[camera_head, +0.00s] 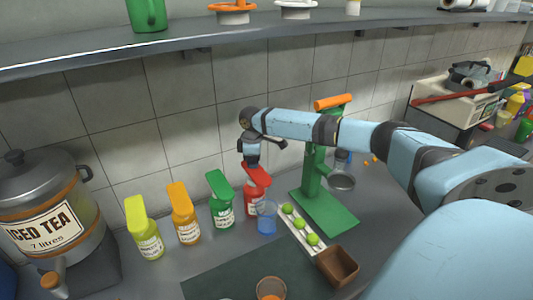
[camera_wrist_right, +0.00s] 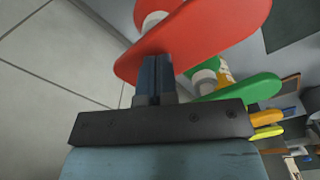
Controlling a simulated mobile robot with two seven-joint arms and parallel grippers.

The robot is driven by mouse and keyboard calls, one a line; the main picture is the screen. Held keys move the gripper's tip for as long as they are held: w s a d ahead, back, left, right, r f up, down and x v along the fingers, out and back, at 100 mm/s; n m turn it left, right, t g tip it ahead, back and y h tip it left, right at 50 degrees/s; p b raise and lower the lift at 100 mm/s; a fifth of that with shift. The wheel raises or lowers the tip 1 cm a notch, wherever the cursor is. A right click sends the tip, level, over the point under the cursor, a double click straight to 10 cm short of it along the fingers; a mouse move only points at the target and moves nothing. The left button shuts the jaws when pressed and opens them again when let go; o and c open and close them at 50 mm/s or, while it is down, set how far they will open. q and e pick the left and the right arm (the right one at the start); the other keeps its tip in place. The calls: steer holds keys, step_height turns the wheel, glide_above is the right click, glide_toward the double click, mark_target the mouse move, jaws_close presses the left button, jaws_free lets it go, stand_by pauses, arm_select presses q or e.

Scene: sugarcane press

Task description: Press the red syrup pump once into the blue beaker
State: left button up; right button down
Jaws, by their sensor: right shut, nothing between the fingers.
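The red syrup pump (camera_head: 256,186) stands at the right end of a row of pumps on the counter. Its red head also shows large in the right wrist view (camera_wrist_right: 205,35). The blue beaker (camera_head: 266,217) stands on the counter just in front of the red pump. My right gripper (camera_head: 251,163) is shut and empty, pointing down at the top of the red pump head. In the right wrist view its closed fingers (camera_wrist_right: 154,65) overlap the edge of the red head; I cannot tell whether they press on it. My left gripper is not in view.
Green (camera_head: 221,199), orange (camera_head: 186,214) and yellow (camera_head: 145,228) pumps stand to the left, beside an iced tea dispenser (camera_head: 50,215). A green press (camera_head: 318,170), a white tray of limes (camera_head: 304,232) and a brown box (camera_head: 338,266) stand right. A shelf (camera_head: 250,32) hangs above.

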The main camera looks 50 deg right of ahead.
steer(key=shift+f, duration=1.5)
steer(key=shift+r+p, duration=2.5)
steer(key=shift+r, duration=0.1)
step_height(320, 180, up, 3)
steer(key=p, duration=0.2)
steer(key=shift+f+p, duration=0.2)
steer(key=shift+p, duration=0.1)
steer(key=shift+r, duration=1.7)
